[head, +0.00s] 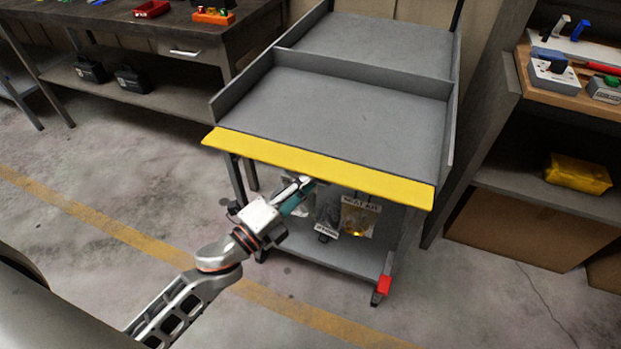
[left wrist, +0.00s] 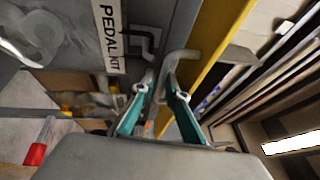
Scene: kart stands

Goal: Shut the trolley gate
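The trolley (head: 360,105) is grey, with low walls around its upper deck. Its gate (head: 325,166) is the yellow panel along the near edge; it lies folded outward, not upright. My left gripper (head: 308,184) is at the gate's underside, left of its middle; the panel partly hides its tips. In the left wrist view the yellow gate (left wrist: 218,38) runs along the right of the teal fingers (left wrist: 156,88), which are apart. A grey bent piece (left wrist: 178,60) shows at the fingertips; I cannot tell whether they touch it. My right gripper is not in view.
Bagged kits (head: 358,214) hang or stand beneath the deck, above the lower shelf (head: 345,257). A red caster part (head: 384,284) is at the near right corner. A workbench (head: 190,38) stands left, a shelf unit (head: 515,185) right. The near floor is clear.

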